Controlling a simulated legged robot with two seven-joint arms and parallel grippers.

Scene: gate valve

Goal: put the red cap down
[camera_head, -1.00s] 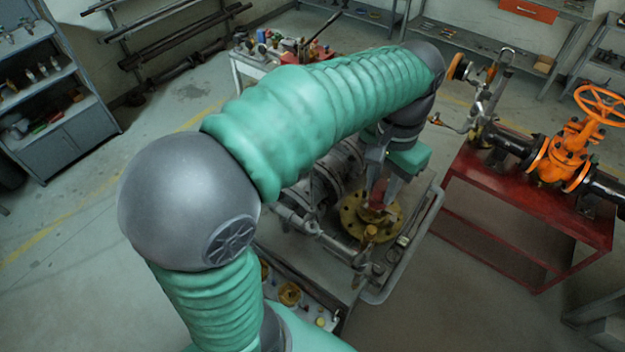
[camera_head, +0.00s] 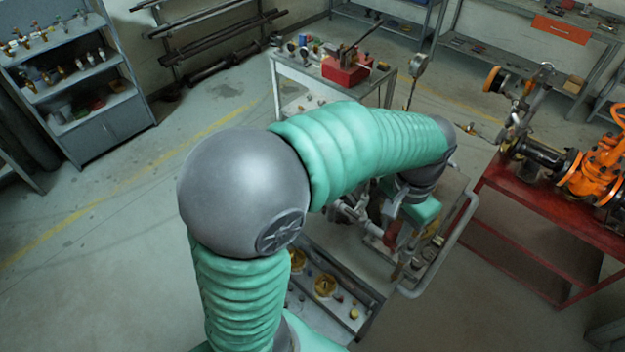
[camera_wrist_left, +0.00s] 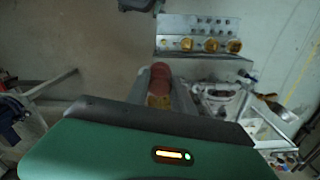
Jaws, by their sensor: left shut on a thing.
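The red cap (camera_wrist_left: 160,70) shows in the left wrist view between the two grey fingers of my left gripper (camera_wrist_left: 161,82), which is shut on it. A yellow-brown patch shows just below the cap there; I cannot tell what it belongs to. In the head view my left gripper (camera_head: 394,233) points down over the cart (camera_head: 462,228), and the red cap is a small red patch (camera_head: 390,239) at its fingers, partly hidden. I cannot tell whether the cap touches anything below. My right gripper is not in view.
A lower tray with round yellow parts (camera_head: 325,285) lies in front of the cart's top. A red bench (camera_head: 540,205) with an orange valve (camera_head: 597,165) stands at the right. A table with a red box (camera_head: 345,70) stands behind. Open floor lies at the left.

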